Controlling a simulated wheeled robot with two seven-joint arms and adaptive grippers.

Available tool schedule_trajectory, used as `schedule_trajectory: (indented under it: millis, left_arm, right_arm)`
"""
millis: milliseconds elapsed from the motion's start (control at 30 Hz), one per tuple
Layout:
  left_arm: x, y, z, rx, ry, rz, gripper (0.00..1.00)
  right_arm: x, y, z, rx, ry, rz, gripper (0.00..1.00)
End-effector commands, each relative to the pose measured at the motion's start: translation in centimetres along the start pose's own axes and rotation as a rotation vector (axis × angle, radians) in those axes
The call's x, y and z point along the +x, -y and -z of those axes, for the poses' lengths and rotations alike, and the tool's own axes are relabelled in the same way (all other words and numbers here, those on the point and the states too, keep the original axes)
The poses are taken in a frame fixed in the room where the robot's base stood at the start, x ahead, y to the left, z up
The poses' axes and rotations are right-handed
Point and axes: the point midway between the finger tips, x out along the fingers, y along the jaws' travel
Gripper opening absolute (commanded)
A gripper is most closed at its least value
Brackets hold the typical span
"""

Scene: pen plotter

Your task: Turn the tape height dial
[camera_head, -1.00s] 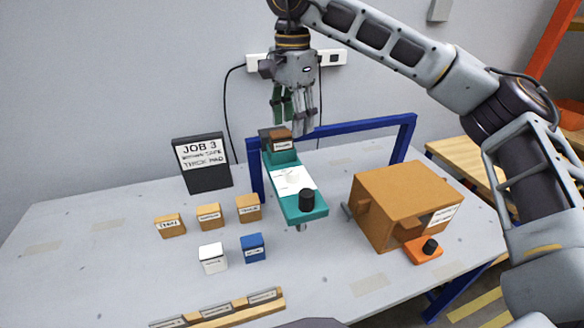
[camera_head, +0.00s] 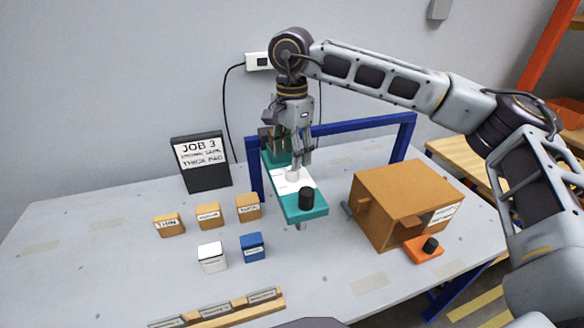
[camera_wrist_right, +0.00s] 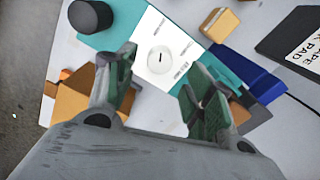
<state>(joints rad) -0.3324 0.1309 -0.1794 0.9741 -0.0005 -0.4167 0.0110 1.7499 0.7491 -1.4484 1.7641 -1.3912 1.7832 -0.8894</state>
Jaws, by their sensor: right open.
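The tape height dial (camera_wrist_right: 160,60) is a round white knob with a short dark mark, on a white panel with small print. The panel lies on the teal plotter bed (camera_head: 302,212), beside a black knob (camera_head: 306,198). The dial also shows in the head view (camera_head: 292,176), just below my right fingertips. My right gripper (camera_wrist_right: 155,95) is open, pointing down, with its green-padded fingers spread to either side of the dial in the wrist view. I cannot tell whether they touch it. My left gripper is not in view.
An orange-brown box (camera_head: 390,205) stands right of the plotter, with an orange block and black knob (camera_head: 428,247) in front. A blue frame (camera_head: 365,124) rises behind. Labelled blocks (camera_head: 208,215) sit at left, below a job sign (camera_head: 202,162).

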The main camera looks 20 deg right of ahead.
Motion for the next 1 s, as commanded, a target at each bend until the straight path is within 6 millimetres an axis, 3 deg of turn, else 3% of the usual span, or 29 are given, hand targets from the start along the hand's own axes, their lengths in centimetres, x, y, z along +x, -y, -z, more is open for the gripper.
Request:
schedule_trajectory:
  millis: [333,800,1000]
  left_arm:
    - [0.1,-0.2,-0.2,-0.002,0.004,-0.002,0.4]
    - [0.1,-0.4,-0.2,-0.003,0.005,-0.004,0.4]
    - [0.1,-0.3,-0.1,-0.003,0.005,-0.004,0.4]
  right_arm:
    - [3.8,0.0,0.0,0.0,-0.001,0.0,0.53]
    - [4.6,0.0,0.0,0.0,0.0,0.0,0.53]
    - [4.6,0.0,0.0,0.0,0.0,0.0,0.27]
